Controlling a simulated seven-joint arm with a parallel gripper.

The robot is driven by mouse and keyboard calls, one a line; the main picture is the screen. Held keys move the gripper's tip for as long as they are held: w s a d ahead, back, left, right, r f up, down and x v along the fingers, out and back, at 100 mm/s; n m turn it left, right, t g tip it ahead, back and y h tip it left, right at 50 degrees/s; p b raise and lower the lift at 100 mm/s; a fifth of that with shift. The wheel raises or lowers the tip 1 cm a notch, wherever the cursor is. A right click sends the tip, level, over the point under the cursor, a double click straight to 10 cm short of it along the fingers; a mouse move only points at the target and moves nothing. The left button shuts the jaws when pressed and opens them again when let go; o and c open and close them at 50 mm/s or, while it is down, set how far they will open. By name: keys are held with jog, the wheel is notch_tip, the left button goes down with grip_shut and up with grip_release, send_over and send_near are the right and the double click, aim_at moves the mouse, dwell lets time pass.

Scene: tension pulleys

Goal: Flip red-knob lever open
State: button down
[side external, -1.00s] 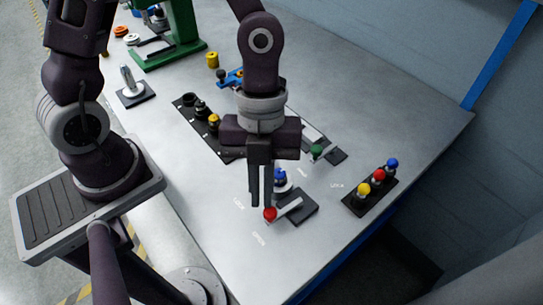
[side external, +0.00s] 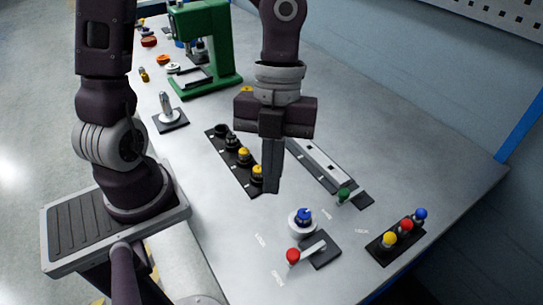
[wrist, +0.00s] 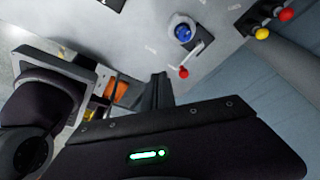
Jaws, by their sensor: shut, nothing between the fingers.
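The red-knob lever (side external: 293,255) is a silver arm on a black base plate (side external: 325,252). In the wrist view the red knob (wrist: 184,73) shows at the upper right of the fingers. A blue-topped round piece (side external: 303,217) on a white base stands just behind the lever. My gripper (side external: 271,190) is shut and empty, pointing down above the table, apart from the lever and behind it. Its fingers also show in the wrist view (wrist: 162,77).
A green-knob lever (side external: 343,195) is at the right by a grey rail (side external: 318,160). A black strip (side external: 235,165) with several pieces lies left of my gripper. A black block (side external: 395,238) with yellow, red and blue knobs stands near the right edge. A green press (side external: 205,45) stands at the back.

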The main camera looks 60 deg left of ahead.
jog(key=shift+s+v, duration=0.15)
jog(key=shift+v, duration=0.7)
jog(key=shift+s+v, duration=0.1)
jog(key=shift+v, duration=0.75)
jog(key=shift+a, duration=0.1)
jog(key=s+a+r+n+t+y, duration=0.1)
jog(key=s+a+r+n+t, duration=0.1)
jog(key=n, duration=1.1)
jog(key=s+a+r+n+t+y, duration=0.1)
jog(key=s+a+r+n+t, duration=0.2)
jog(key=n, duration=1)
jog(key=a+r+t, duration=0.1)
jog(key=a+t, duration=0.2)
jog(key=a, duration=0.1)
jog(key=shift+s+a+r+y, duration=0.15)
jog(key=shift+a+r+y, duration=0.05)
jog(key=shift+r+y, duration=0.1)
